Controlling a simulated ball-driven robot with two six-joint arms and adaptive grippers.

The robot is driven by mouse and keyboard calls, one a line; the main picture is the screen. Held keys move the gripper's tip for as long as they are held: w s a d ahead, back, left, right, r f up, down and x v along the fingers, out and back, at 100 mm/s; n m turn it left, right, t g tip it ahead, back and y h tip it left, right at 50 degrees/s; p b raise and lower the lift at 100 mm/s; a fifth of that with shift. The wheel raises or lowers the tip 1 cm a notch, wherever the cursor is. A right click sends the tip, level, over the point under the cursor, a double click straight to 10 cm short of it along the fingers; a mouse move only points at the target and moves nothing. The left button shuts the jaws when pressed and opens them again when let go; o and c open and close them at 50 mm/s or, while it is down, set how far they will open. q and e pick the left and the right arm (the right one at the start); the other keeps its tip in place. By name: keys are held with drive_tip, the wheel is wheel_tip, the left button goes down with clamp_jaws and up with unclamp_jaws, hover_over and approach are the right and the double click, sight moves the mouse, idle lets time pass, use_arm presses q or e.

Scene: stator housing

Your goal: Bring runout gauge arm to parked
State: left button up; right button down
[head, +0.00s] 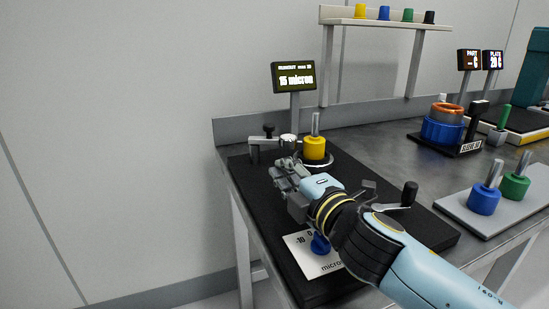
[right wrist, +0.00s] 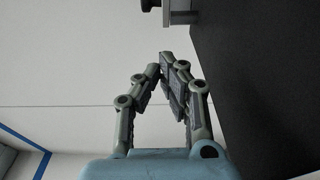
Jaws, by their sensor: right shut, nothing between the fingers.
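The runout gauge arm (head: 264,145) is a grey bar with a black knob, at the far left of the black fixture plate (head: 330,270) in the head view. A round silver part (head: 288,141) sits at its right end, close to a yellow part (head: 314,149) on a spindle. My right gripper (head: 280,172) is just in front of these, shut and empty. I cannot tell whether it touches anything. In the right wrist view its fingertips (right wrist: 164,66) converge, and a grey piece with a black knob (right wrist: 180,16) shows at the top. My left gripper is not in view.
A display (head: 294,77) reads 15 micron. A blue knob (head: 320,243) stands on a white scale card beneath my right arm. A black crank handle (head: 409,194) stands right of my wrist. A grey tray (head: 465,213) holds blue and green parts at right.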

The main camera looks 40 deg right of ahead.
sight(277, 144)
drive_tip(key=w, duration=0.3)
drive_tip(key=w+p, duration=0.1)
drive_tip(key=shift+w+d+r, duration=0.15)
drive_tip(key=shift+d+r, duration=0.1)
drive_tip(key=shift+r, duration=0.1)
drive_tip(key=w, duration=0.5)
drive_tip(key=shift+w+d+f+p, duration=0.1)
drive_tip(key=shift+w+d+p, duration=0.05)
drive_tip(key=shift+d+p, duration=0.2)
drive_tip(key=d, duration=0.3)
drive_tip(key=shift+d+f+b, duration=0.2)
drive_tip(key=shift+d+b, duration=0.05)
drive_tip(key=shift+b, duration=0.05)
drive_tip(key=shift+d, duration=0.2)
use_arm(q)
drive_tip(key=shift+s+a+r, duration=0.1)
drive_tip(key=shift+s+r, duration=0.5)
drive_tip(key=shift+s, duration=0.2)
use_arm(e)
drive_tip(key=shift+w, duration=0.1)
drive_tip(key=shift+r, duration=0.1)
